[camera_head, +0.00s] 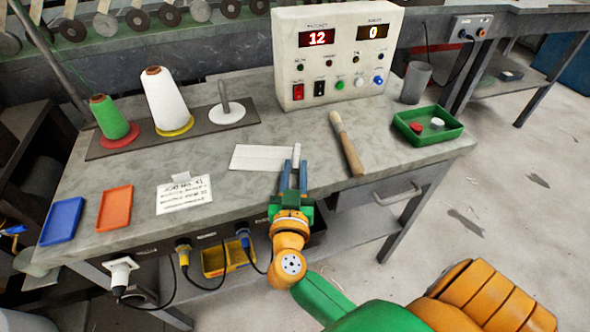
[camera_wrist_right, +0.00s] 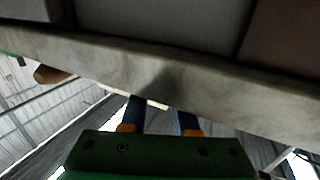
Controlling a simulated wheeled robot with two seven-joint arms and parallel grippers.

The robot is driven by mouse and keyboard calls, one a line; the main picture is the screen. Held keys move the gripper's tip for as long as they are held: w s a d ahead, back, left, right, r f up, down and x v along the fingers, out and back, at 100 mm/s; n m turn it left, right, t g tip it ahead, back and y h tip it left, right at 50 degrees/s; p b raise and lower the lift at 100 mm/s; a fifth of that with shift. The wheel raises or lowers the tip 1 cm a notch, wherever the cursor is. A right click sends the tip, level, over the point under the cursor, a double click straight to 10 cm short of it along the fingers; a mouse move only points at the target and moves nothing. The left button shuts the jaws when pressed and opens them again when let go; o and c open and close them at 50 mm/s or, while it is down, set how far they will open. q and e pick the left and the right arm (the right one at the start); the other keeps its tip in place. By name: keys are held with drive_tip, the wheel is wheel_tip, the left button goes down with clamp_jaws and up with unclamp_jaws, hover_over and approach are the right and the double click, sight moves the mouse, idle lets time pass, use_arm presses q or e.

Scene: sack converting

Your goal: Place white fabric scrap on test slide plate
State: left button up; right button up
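A flat white piece (camera_head: 258,158), which looks like the white fabric scrap, lies on the grey workbench. A small white stick-like piece (camera_head: 296,154) stands out beyond my right fingertips; I cannot tell whether it touches them. My right gripper (camera_head: 294,172) is at the bench's front edge, with its fingers apart. In the right wrist view the fingers (camera_wrist_right: 162,113) also stand apart, below the bench edge in the picture. Flat blue (camera_head: 62,221) and orange (camera_head: 114,209) plates lie at the bench's left; I cannot tell which thing is the test slide plate.
A wooden-handled brush (camera_head: 347,145) lies right of the gripper. A green tray (camera_head: 407,133) holds red and white pieces. A control box (camera_head: 334,85) and thread cones (camera_head: 168,102) stand behind. A printed card (camera_head: 184,194) lies front left. The bench edge (camera_wrist_right: 240,98) crosses the wrist view.

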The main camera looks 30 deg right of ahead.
drive_tip(key=shift+o, duration=1.1)
